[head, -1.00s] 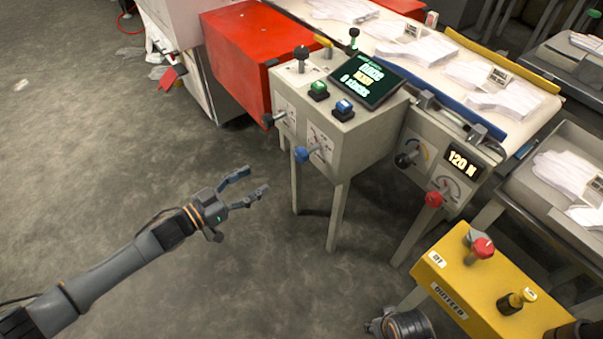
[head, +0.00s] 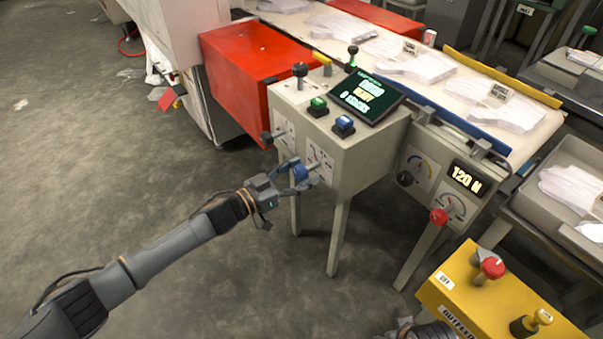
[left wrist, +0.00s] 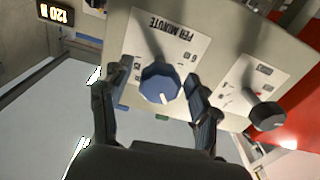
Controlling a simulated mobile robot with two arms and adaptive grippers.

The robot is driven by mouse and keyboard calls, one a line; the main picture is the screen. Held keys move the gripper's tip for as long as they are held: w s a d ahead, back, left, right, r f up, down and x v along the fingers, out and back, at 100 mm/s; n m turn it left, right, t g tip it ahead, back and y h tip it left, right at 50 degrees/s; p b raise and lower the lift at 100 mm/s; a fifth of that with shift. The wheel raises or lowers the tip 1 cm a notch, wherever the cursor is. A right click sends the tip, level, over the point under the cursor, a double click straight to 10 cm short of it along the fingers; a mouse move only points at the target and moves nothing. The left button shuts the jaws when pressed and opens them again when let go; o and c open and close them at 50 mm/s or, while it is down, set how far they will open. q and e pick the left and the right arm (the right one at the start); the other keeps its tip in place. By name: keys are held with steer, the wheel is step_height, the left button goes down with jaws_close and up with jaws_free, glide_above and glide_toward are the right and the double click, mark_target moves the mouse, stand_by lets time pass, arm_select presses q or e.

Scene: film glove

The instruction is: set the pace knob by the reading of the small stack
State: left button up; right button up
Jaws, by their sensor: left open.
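The blue knob (head: 301,173) sits on the front of the grey control box, and in the left wrist view the knob (left wrist: 161,83) has a white pointer mark and a dial plate (left wrist: 165,42) lettered "PER MINUTE". My left gripper (head: 295,176) is open with its fingers on either side of the blue knob; the left wrist view shows the fingertips (left wrist: 158,75) flanking it, contact unclear. The screen (head: 366,98) on top of the box carries several lines of lit text, too small to read surely. Flat stacks of white gloves (head: 425,67) lie on the conveyor with small tags.
A black knob (left wrist: 267,116) is beside the blue one. Green (head: 317,106) and blue (head: 343,126) buttons top the box. A yellow outfeed box (head: 470,290) stands front right. Floor at left is open.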

arm_select(q)
steer(key=shift+w+d, duration=0.15)
steer(key=c, duration=1.2)
